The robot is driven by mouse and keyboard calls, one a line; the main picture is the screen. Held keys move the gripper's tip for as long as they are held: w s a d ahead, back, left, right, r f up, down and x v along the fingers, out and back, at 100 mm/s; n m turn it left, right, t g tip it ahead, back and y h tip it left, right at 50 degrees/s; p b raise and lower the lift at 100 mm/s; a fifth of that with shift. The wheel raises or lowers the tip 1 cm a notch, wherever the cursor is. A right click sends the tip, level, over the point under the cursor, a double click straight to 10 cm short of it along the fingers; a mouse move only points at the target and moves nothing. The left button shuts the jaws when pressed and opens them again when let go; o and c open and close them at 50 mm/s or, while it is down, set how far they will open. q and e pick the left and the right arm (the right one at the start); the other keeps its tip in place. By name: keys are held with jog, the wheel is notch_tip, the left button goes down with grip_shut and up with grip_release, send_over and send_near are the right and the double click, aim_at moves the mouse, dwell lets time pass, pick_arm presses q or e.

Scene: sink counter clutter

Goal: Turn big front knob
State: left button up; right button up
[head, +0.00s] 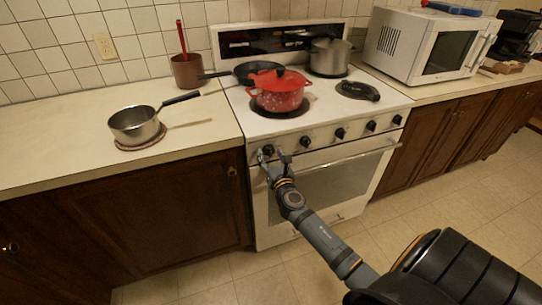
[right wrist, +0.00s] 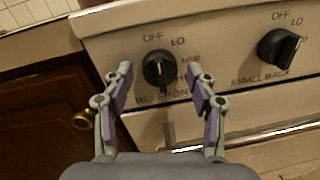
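The black big front knob (right wrist: 157,68) is on the white stove's front panel, at the far left of the knob row. It also shows in the head view (head: 268,150), partly covered by my gripper. OFF and LO are printed above it, and the label below is partly readable. My right gripper (right wrist: 160,75) is open, with one finger on each side of the knob in the picture and visible gaps between. It also shows in the head view (head: 274,158), at the panel. Whether the fingertips reach the knob's depth is unclear. My left gripper is not in view.
The small back knob (right wrist: 278,48) is to the right, outside the fingers. The oven handle (head: 350,154) runs below the panel. A red pot (head: 280,92), a black pan (head: 258,70) and a steel pot (head: 330,56) stand on the stove. A saucepan (head: 135,124) stands on the left counter.

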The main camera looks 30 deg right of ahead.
jog(key=c, duration=1)
jog(key=shift+m, duration=0.3)
jog(key=m, duration=0.3)
jog(key=shift+m, duration=0.3)
jog(key=shift+m+g+y, duration=0.3)
jog(key=shift+m, duration=1.8)
jog(key=shift+r, duration=0.1)
jog(key=o, duration=1.2)
